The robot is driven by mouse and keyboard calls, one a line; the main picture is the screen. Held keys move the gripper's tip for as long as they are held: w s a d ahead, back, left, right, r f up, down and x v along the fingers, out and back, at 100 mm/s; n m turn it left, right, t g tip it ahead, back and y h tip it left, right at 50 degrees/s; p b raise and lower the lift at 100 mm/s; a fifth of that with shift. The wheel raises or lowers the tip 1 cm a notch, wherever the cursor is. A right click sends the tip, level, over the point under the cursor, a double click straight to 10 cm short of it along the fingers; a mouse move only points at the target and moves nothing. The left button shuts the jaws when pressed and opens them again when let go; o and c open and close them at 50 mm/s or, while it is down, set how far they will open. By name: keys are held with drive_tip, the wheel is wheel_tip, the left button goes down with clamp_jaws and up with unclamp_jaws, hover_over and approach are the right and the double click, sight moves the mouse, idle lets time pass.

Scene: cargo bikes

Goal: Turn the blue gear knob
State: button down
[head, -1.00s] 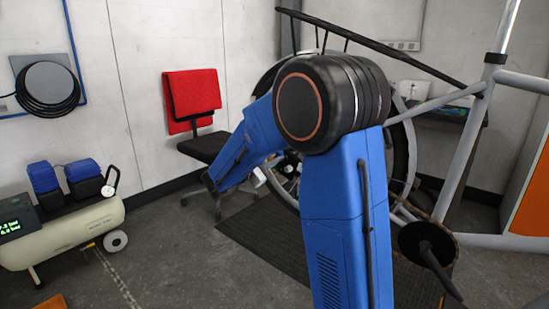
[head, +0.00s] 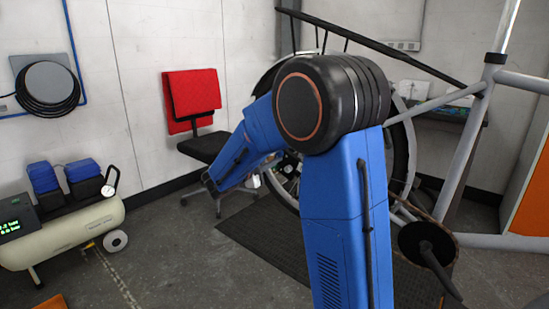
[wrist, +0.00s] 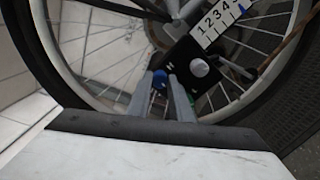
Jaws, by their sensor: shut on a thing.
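In the wrist view, the blue gear knob (wrist: 160,77) sits at the tips of my gripper (wrist: 159,84). One finger is on each side of it, and the gripper is shut on it. The knob is on a black box beside the bike wheel, with a white knob (wrist: 199,67) to its right. A white scale plate (wrist: 218,22) numbered 1 2 3 4 with a blue marker is above. The fingers hide part of the blue knob. In the head view my own arm hides the knob and fingertips.
The spoked wheel (wrist: 105,50) and its tyre surround the box closely. A dark mat (head: 265,245) covers the floor.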

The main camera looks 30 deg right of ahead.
drive_tip(key=shift+f, duration=0.1)
idle(0.3)
drive_tip(key=c, duration=1.6)
unclamp_jaws()
drive_tip(key=shift+a, duration=0.1)
drive_tip(key=v, duration=1.7)
drive_tip(key=shift+s+a, duration=0.1)
